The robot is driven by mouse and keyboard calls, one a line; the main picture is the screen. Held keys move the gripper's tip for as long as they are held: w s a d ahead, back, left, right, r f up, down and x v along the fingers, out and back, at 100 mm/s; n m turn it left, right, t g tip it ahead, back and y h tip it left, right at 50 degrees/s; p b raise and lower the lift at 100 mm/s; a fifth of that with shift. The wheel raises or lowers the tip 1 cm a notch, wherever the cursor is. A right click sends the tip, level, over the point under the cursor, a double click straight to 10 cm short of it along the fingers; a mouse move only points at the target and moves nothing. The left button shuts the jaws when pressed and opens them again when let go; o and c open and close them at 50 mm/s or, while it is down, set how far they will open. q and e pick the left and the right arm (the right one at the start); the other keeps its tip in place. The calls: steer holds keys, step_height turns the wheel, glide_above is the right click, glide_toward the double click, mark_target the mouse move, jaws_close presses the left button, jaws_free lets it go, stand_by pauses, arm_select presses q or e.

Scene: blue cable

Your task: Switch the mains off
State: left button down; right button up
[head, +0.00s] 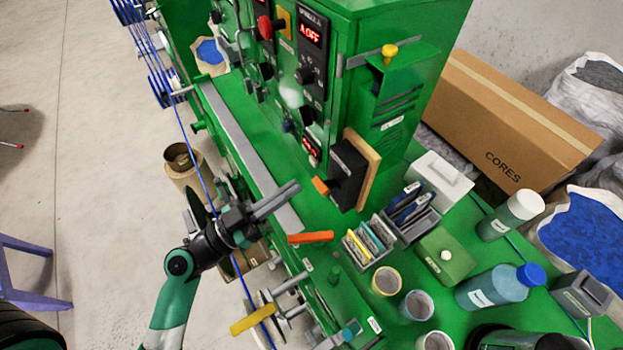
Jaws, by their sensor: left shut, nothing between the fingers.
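A black switch box (348,172) is mounted on a wooden board on the side of the green machine. An orange handle (321,187) sticks out from its left face, and I take this to be the mains switch. My left gripper (297,188) is shut and empty. Its grey fingers point up and right, with the tips just left of the orange handle. A small gap seems to lie between them. A display (311,34) above glows red and seems to read "A.OFF". My right gripper is not in view.
An orange bar (310,237) is just below my left gripper. A blue cable (192,145) runs down behind the arm. Card trays (368,243), cups (386,281) and bottles (495,287) crowd the green bench at right. A cardboard box (505,120) stands behind.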

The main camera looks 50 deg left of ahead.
mark_target(329, 185)
arm_select(q)
steer(key=a+r+p+x, duration=0.1)
steer(key=p+x, duration=0.2)
steer(key=x, duration=0.3)
steer(key=f+b, duration=0.1)
steer(key=f, duration=0.1)
steer(key=d+f+b, duration=0.1)
steer(key=f, duration=0.1)
steer(key=shift+s+f+b, duration=0.1)
steer(key=shift+f+b, duration=0.3)
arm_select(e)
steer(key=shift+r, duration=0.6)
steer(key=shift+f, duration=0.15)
